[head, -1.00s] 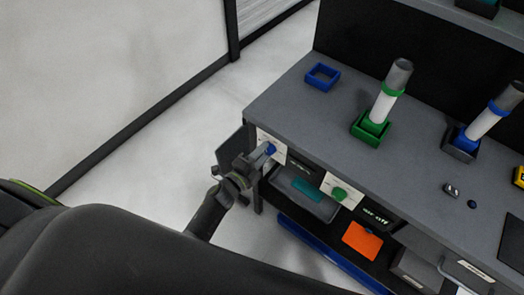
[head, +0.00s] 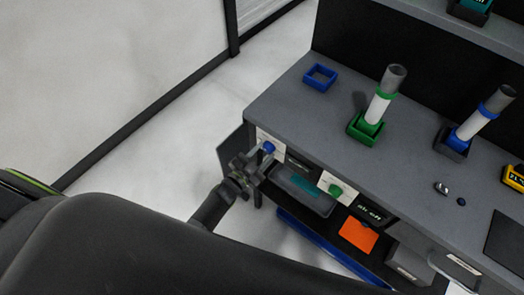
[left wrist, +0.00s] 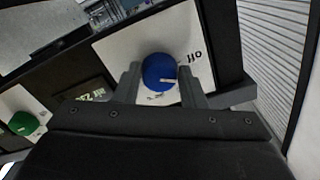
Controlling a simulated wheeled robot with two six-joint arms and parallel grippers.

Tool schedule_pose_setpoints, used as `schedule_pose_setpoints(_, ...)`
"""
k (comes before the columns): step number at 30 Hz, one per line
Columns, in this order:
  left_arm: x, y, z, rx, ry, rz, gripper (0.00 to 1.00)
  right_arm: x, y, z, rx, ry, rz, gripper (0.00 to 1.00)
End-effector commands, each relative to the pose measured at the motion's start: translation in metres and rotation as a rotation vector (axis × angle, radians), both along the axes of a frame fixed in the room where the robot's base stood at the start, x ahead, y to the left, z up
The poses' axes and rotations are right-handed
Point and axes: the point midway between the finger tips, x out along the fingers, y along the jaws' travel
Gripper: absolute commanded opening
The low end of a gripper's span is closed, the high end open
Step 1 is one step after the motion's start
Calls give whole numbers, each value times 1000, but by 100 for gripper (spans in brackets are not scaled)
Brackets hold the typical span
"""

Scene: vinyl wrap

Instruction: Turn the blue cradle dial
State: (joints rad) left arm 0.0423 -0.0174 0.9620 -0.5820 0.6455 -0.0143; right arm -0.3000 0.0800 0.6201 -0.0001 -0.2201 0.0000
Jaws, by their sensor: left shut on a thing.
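The blue dial (head: 268,147) sits on a white plate (left wrist: 120,50) on the front of the bench, near its left corner. In the left wrist view the blue dial (left wrist: 158,70) is between the two fingers of my left gripper (left wrist: 159,80), which is shut on it. A pale pointer mark on the dial points right, below the "Off" lettering. In the head view my left gripper (head: 259,160) reaches the dial from the lower left and hides part of its plate. My right gripper is not in view.
A green dial (head: 336,191) sits further right on the bench front. On the bench top (head: 285,105) stand an empty blue square holder (head: 320,76), a green cradle (head: 365,129) and a blue cradle (head: 456,139), each cradle with a tube. Open floor lies left of the bench.

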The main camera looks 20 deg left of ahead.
Motion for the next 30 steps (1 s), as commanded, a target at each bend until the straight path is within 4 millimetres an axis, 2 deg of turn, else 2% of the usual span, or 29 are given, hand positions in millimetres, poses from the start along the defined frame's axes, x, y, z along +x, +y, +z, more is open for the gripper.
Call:
schedule_pose_setpoints(15,-1,-2,0,-365,134,0,14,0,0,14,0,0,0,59)
schedule_pose_setpoints(30,-1,-2,-1,-467,170,0,14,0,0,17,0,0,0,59)
